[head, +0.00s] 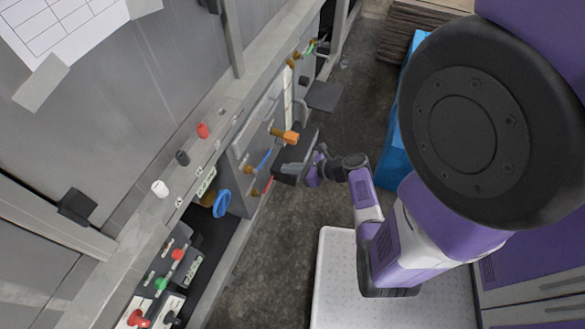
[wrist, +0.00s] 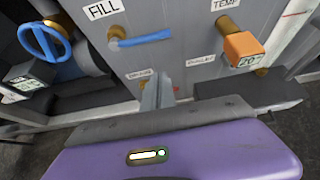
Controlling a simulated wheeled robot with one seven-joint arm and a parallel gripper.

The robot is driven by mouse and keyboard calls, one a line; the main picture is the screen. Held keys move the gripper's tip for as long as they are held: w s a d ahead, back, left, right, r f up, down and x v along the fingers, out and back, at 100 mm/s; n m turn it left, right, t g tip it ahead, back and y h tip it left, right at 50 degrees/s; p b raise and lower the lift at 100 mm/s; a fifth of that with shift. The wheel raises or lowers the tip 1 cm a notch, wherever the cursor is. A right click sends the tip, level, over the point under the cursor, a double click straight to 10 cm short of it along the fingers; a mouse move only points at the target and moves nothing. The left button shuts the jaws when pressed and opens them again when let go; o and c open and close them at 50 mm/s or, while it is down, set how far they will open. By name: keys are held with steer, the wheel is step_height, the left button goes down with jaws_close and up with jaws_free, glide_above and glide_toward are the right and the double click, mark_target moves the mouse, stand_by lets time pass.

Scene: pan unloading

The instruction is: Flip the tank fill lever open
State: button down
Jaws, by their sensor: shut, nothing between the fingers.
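The tank fill lever (wrist: 143,39) is a blue handle on a brass fitting, under the FILL label on the grey panel. In the wrist view it lies roughly level, pointing right from its fitting. It also shows in the head view (head: 264,160), left of my gripper. My gripper (wrist: 158,82) is shut and empty, below the fill lever in the wrist view and apart from it. In the head view my gripper (head: 306,171) is in front of the panel, partly hidden by dark parts.
An orange temperature knob (wrist: 244,48) with a display reading 20 sticks out right of the lever. A blue handwheel (wrist: 45,41) is at the left. Lower labels are partly hidden by my gripper. A blue box (head: 392,150) stands behind my arm; open floor (head: 270,270) lies before the panel.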

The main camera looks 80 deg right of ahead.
mark_target(263, 162)
steer(key=shift+w+d+r, duration=0.15)
steer(key=shift+w+d, duration=0.1)
steer(key=shift+w, duration=0.7)
steer(key=shift+w+d+r, duration=0.2)
steer(key=shift+w+d, duration=0.05)
steer(key=shift+w, duration=0.7)
steer(key=shift+w+d+r, duration=0.15)
steer(key=shift+w+d, duration=0.1)
steer(key=shift+w, duration=0.7)
steer(key=shift+r, duration=0.1)
